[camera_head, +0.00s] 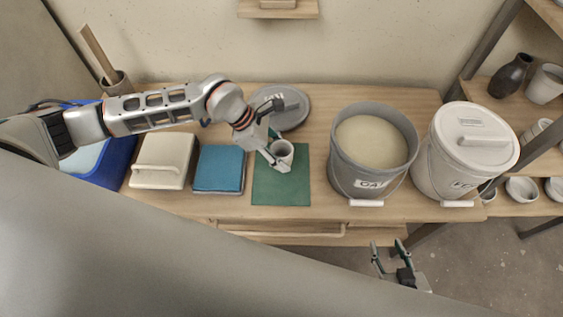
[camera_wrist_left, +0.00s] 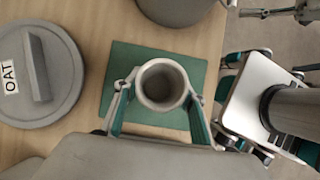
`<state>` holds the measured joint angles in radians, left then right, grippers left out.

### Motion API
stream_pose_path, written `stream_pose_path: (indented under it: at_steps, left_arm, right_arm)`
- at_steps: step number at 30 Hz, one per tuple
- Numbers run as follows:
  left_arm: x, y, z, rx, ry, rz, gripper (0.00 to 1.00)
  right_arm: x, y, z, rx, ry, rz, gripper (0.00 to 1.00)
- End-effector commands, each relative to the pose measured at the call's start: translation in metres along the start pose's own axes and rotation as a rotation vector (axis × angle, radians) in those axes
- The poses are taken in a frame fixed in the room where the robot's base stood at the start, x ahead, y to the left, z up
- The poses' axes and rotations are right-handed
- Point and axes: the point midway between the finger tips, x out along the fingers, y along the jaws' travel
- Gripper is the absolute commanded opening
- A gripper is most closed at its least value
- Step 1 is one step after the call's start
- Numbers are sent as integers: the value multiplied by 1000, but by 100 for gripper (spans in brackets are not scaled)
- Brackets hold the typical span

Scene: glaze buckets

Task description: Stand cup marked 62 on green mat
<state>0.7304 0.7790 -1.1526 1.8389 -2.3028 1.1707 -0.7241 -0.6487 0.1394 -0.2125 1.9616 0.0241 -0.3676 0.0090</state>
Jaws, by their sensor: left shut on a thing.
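A small grey cup (camera_head: 283,150) is upright over the green mat (camera_head: 279,190). It also shows in the left wrist view (camera_wrist_left: 162,84), where I look down into its empty inside. No marking on it is readable. My left gripper (camera_head: 279,158) is shut on the cup, with one finger on each side of it in the left wrist view (camera_wrist_left: 160,98). I cannot tell whether the cup's base touches the mat. My right gripper (camera_head: 390,250) is open and empty, in front of the table's front edge.
A grey open bucket (camera_head: 343,165) of pale glaze stands right of the mat, with a white lidded bucket (camera_head: 435,167) beyond. A grey lid (camera_head: 296,118) lies behind the mat. A blue pad (camera_head: 219,168), cream lidded box (camera_head: 160,172) and blue bin (camera_head: 122,165) stand left.

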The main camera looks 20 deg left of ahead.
Motion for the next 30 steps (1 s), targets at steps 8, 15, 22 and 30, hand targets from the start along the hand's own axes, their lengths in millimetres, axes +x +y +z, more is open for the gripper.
stream_pose_path:
  at_steps: [8,15,22,30]
  left_arm:
    - [23,0,-14,-3,1,-1,15]
    - [38,0,-22,1,-1,1,15]
    - [40,0,-24,1,-1,1,15]
    - [40,0,-24,0,0,0,57]
  right_arm:
    - [1,0,2,0,-1,0,40]
    - [1,0,3,0,-2,-1,40]
    - [2,-1,4,0,-2,-1,40]
    - [2,-1,4,0,-2,-1,40]
